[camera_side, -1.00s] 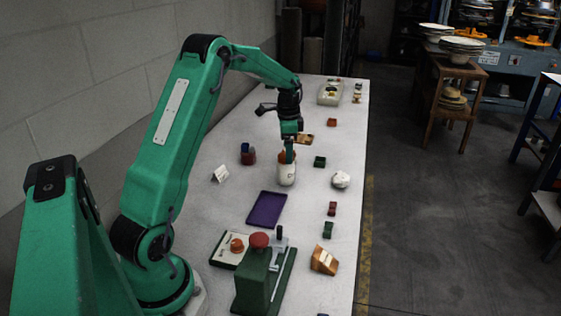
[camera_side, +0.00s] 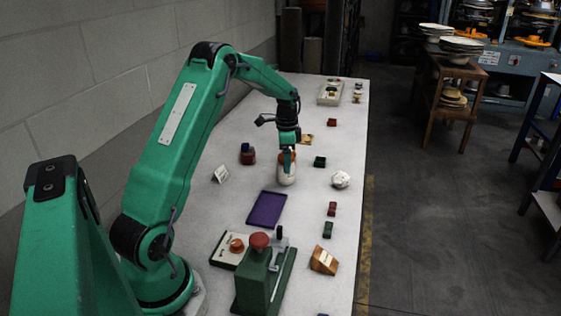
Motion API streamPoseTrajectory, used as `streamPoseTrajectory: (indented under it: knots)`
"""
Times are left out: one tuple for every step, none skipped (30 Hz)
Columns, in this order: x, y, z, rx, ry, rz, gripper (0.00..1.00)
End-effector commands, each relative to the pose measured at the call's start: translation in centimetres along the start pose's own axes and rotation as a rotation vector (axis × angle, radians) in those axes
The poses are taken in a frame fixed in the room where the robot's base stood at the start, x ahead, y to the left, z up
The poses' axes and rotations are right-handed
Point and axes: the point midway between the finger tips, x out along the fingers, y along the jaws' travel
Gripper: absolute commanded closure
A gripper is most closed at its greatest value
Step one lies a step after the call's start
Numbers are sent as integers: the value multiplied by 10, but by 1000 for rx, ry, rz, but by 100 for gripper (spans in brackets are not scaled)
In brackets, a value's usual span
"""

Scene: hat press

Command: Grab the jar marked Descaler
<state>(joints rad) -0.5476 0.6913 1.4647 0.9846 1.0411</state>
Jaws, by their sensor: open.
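A white jar (camera_side: 286,177) with an orange-brown top stands upright on the grey table (camera_side: 300,215), a little beyond the purple tray. Any writing on it is too small to read, so I cannot tell whether it says Descaler. My gripper (camera_side: 288,160) points down at the jar, with its fingers at the jar's top and partly hiding it. The gripper is open. I cannot tell whether the fingers touch the jar.
A purple tray (camera_side: 267,209) lies in front of the jar. A white card (camera_side: 221,173) and a red-and-blue pot (camera_side: 247,155) stand left; a green block (camera_side: 319,162) and a white faceted object (camera_side: 340,179) sit right. A green press (camera_side: 256,270) stands nearer.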

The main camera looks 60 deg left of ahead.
Motion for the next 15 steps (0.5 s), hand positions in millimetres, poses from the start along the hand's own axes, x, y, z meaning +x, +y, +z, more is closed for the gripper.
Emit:
streamPoseTrajectory:
  knots:
    - [3,0,0,0,-1,2,21]
    - [5,0,0,0,-1,2,21]
    - [9,0,1,0,-1,1,21]
    - [11,0,1,0,-1,1,21]
    - [15,0,1,0,-1,2,21]
    - [20,-1,1,0,-2,3,21]
    - [23,-1,2,0,-1,3,21]
    - [27,-1,2,0,-1,2,21]
    - [31,-2,2,0,-1,2,21]
    - [35,-1,2,0,-1,2,21]
    - [38,-1,2,0,-1,2,21]
    - [42,-1,2,0,-1,1,21]
    - [44,-1,2,0,-1,1,21]
    - [46,-1,2,0,-1,1,21]
    - [48,-1,2,-1,0,1,21]
